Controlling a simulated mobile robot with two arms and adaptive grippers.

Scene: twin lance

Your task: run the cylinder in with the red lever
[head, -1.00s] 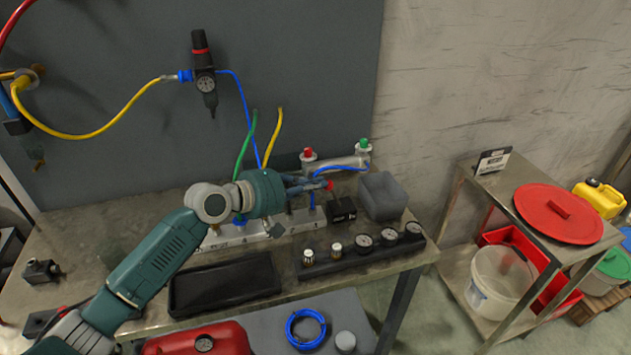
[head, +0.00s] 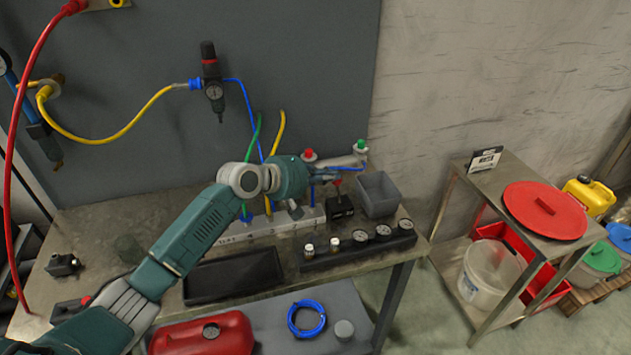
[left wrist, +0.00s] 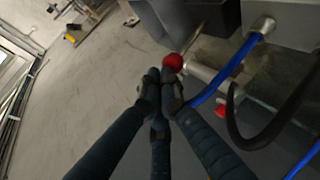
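The red lever (head: 337,182) is a red knob on a thin stem, standing on a small black valve block (head: 341,207). The metal cylinder (head: 338,160) lies behind it, with a red fitting at its left end and a green one at its right. My left gripper (head: 336,175) is just above and left of the knob. In the left wrist view its dark fingers (left wrist: 163,78) are drawn together at the tips, with the red knob (left wrist: 172,63) right beyond them; contact is unclear. Nothing shows between the fingers. My right gripper is not in view.
A grey bin (head: 378,193) stands right beside the valve block. A row of gauges (head: 358,244) and a black tray (head: 233,276) lie at the bench front. Blue, green and yellow hoses rise behind my arm. A side table (head: 483,195) with a red lid stands right.

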